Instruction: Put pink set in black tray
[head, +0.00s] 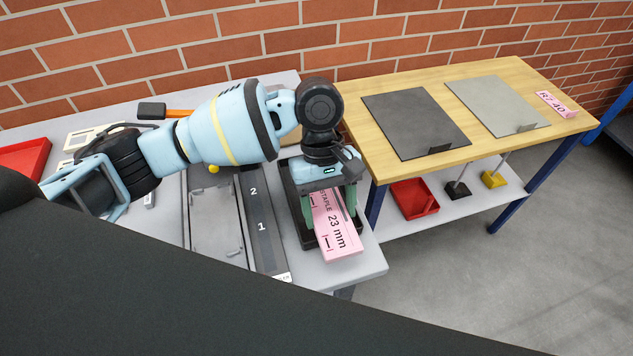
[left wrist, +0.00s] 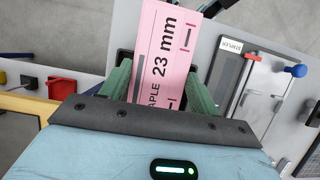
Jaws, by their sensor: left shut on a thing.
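A pink set (head: 338,238) printed "STAPLE 23 mm" is between the green fingers of my left gripper (head: 330,207), which is shut on it. The pink set also shows in the left wrist view (left wrist: 165,50), its far end sticking out past the fingers. A black open holder (head: 291,198) is under and around the gripper at the grey table's right end. I cannot tell whether the set still touches it. A flat black tray (head: 415,122) lies on the wooden table to the right, apart from the gripper, and looks empty. My right gripper is not in view.
A light grey tray (head: 497,105) lies beside the black one, with a pink sign (head: 556,104) at its right. A red bin (head: 414,198) sits on the lower shelf. A grey stapling device (head: 216,215) stands left of the holder. A brick wall runs behind.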

